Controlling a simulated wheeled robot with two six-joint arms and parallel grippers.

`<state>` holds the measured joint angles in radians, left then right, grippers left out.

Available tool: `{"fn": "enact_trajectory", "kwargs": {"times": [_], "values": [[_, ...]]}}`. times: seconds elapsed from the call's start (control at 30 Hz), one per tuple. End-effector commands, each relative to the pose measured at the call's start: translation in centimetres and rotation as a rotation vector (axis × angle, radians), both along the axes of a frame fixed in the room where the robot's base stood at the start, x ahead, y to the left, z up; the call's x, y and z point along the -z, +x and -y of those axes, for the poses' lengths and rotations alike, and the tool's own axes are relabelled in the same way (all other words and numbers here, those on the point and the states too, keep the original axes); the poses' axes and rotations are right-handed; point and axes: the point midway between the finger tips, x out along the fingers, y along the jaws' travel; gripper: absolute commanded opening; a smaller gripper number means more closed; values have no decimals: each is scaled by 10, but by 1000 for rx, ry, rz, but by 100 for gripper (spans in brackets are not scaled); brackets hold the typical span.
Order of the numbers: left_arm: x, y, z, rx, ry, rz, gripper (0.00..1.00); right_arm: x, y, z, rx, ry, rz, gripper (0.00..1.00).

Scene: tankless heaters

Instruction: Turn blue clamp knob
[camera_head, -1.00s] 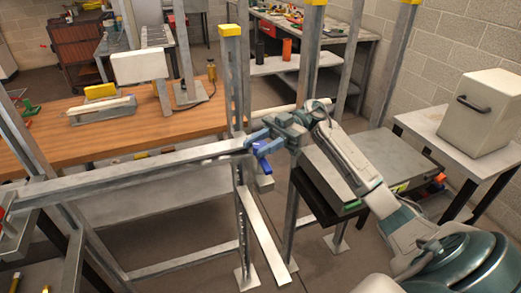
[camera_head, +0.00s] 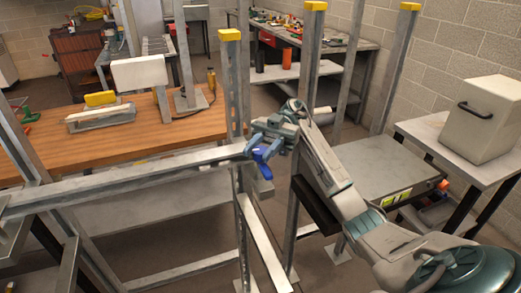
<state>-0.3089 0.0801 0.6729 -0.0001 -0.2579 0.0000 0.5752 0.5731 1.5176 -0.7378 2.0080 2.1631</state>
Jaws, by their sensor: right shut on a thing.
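The blue clamp knob (camera_head: 263,152) is at the right end of a grey horizontal metal bar (camera_head: 150,176), beside an upright steel post with a yellow cap. My right gripper (camera_head: 266,139) reaches in from the right and is shut on the blue knob. Its fingers cover part of the knob and clamp, so the exact grip is hard to see. My left gripper is not in view.
Upright steel posts (camera_head: 304,90) stand close around my right arm. A wooden workbench (camera_head: 180,130) lies behind the bar. A white box with a handle (camera_head: 479,119) stands on a table at the right.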

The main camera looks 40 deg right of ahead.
Motion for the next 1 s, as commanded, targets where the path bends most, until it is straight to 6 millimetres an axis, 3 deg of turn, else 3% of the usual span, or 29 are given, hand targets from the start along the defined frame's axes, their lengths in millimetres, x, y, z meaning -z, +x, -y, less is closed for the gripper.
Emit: {"fn": "enact_trajectory", "kwargs": {"times": [0.1,0.13,0.23,0.57,0.8,1.0], "values": [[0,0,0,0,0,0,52,-1,0,0,2,2,0,9],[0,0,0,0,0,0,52,-1,0,0,2,2,0,36],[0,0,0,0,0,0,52,-1,0,0,2,1,0,52],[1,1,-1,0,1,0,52,-3,0,0,2,0,1,52],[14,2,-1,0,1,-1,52,-36,-1,-1,2,0,6,52],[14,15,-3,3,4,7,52,-36,-39,-24,0,-3,1,52]]}}
